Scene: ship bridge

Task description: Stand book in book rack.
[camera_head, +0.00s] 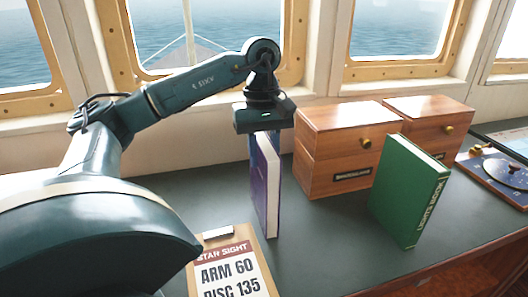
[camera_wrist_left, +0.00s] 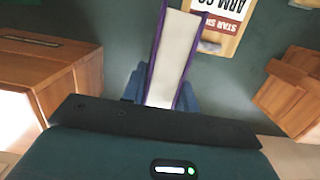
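A purple book (camera_head: 266,180) with white pages hangs upright below my left gripper (camera_head: 264,138), over the dark desk. The left wrist view shows the book's page edges (camera_wrist_left: 173,60) between the blue fingers of my left gripper (camera_wrist_left: 163,92), which are shut on it. I cannot tell whether its lower edge touches the desk. A green book (camera_head: 408,190) stands upright on the desk at the right, apart from the gripper. A wooden piece with slats (camera_wrist_left: 288,92) at the right of the left wrist view may be the book rack; only part shows. My right gripper is not in view.
Two wooden drawer boxes (camera_head: 335,150) (camera_head: 428,125) stand at the back by the windows. A clipboard (camera_head: 232,270) with a printed sheet lies at the front. A chart instrument (camera_head: 495,175) lies at the far right. Bare desk (camera_head: 325,235) lies between the purple and green books.

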